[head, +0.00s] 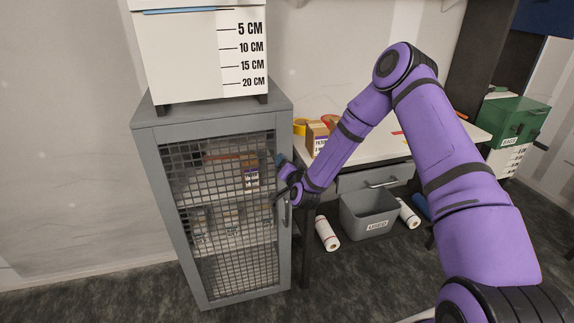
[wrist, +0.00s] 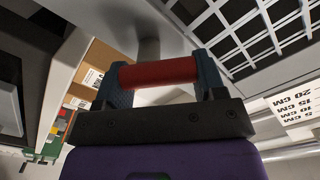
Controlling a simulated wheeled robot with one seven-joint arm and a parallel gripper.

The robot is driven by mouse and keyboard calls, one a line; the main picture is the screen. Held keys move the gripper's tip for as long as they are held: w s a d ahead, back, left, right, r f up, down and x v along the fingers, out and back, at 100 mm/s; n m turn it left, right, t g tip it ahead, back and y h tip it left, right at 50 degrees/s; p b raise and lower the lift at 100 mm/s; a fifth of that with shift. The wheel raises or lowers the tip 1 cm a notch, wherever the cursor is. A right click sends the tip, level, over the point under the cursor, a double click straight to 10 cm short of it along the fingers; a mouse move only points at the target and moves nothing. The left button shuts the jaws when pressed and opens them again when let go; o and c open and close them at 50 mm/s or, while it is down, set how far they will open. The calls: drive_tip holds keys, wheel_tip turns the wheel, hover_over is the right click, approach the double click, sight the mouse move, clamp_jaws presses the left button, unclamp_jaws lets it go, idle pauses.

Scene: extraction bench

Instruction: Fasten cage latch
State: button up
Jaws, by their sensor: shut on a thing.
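The grey cage (head: 283,262) is a tall cabinet with a dark mesh door (head: 228,215), standing at the left in the head view. The door looks closed against its frame. My gripper (head: 281,161) is at the upper right edge of the cage front. In the wrist view my gripper (wrist: 160,76) has its two dark blue fingers at either end of a red latch handle (wrist: 158,72), shut on it. The mesh (wrist: 255,35) shows close beside it at the upper right. The latch's catch is hidden, so I cannot tell its position.
A white box with a centimetre scale (head: 190,55) stands on the cage. A white-topped bench (head: 375,145) adjoins on the right, with boxes and tape. Below it are a grey bin (head: 368,210) and paper rolls (head: 326,233). A door handle (head: 287,213) projects below my gripper.

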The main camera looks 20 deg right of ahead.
drive_tip(key=m, duration=0.5)
drive_tip(key=shift+d+m, duration=0.4)
drive_tip(key=m, duration=0.4)
drive_tip(key=shift+d+f+m, duration=0.2)
drive_tip(key=shift+f+m, duration=0.05)
drive_tip(key=shift+m, duration=0.05)
drive_tip(key=o, duration=0.9)
drive_tip(key=s, duration=1.1)
